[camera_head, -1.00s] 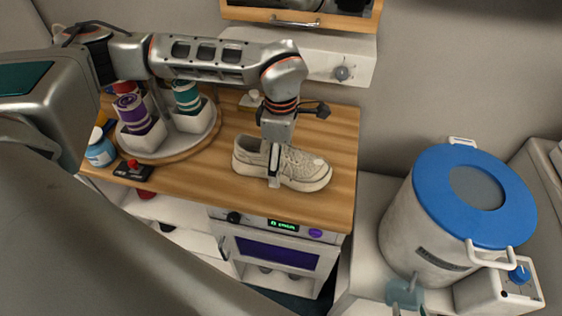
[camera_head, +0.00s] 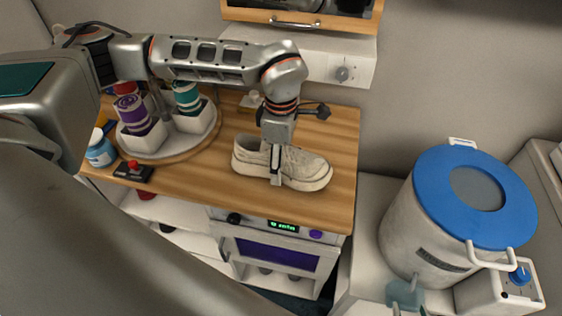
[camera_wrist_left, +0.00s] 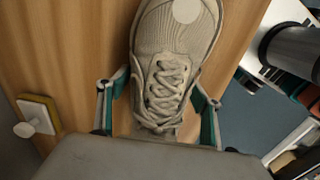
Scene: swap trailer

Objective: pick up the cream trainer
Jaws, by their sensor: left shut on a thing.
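The cream trainer (camera_head: 300,166), with pale laces, is on the wooden worktop (camera_head: 200,183), toe to the right. I cannot tell whether its sole is lifted. My left gripper (camera_head: 276,165) points down over the middle of the trainer, with one finger showing against its near side. The other finger is hidden behind the shoe. In the left wrist view the trainer (camera_wrist_left: 170,60) lies between the two fingers, its laces close to the palm. My left gripper is shut on it. I see no right gripper.
A round tray (camera_head: 210,134) with white holders and rolled items stands left of the trainer. A blue jar (camera_head: 100,152) and a red-knobbed black switch (camera_head: 134,171) are near the front left edge. A large blue-lidded pot (camera_head: 425,235) stands right of the worktop.

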